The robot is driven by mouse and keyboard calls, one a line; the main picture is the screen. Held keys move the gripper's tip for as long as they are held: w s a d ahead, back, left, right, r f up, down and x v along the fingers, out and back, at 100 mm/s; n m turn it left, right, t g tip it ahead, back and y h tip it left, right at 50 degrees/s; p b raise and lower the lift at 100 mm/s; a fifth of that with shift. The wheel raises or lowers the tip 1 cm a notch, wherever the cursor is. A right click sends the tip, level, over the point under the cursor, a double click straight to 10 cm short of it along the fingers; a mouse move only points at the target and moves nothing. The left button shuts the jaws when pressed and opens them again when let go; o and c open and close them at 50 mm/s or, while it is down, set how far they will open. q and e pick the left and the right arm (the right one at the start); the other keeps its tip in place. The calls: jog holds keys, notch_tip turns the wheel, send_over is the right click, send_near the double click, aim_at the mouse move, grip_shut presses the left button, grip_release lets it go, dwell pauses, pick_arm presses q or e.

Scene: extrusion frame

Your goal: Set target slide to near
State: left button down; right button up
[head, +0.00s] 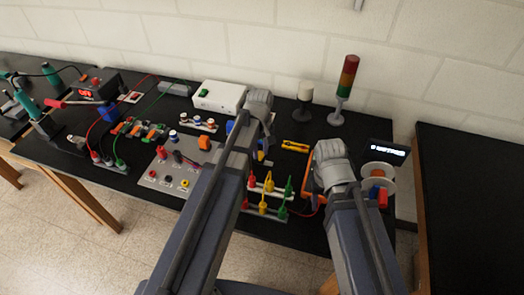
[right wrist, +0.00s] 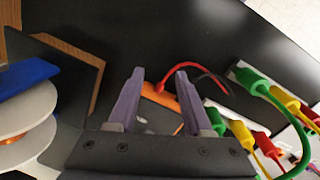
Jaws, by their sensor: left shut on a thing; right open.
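I cannot single out the target slide for certain in either view. My left gripper (head: 257,105) reaches over the middle of the bench, past the grey panel (head: 160,178). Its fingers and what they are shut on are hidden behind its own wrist. Blue bits (head: 230,127) show beside that arm. My right gripper (head: 333,165) is over the right part of the bench. In the right wrist view its two purple fingers (right wrist: 159,88) are apart with nothing held. An orange-edged dark device (right wrist: 161,97) shows beyond and between them.
A row of coloured plugs (head: 265,195) stands between my arms. White discs with blue and red parts (head: 378,172) and a lit display (head: 387,150) are at right. A signal tower (head: 345,88) and white box (head: 219,96) stand at the back.

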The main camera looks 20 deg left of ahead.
pick_arm(q)
jog(key=a, duration=0.3)
jog(key=shift+a, duration=0.2)
jog(key=c, duration=0.6)
grip_release()
jog(key=shift+d, duration=0.1)
jog(key=shift+r, duration=0.1)
pick_arm(e)
jog(key=shift+r, duration=0.1)
pick_arm(q)
notch_tip(320, 180, up, 8)
jog(key=p, duration=0.7)
jog(key=shift+f+p, duration=0.2)
jog(key=shift+p, duration=0.2)
pick_arm(e)
notch_tip(320, 180, up, 8)
jog(key=shift+f, duration=0.2)
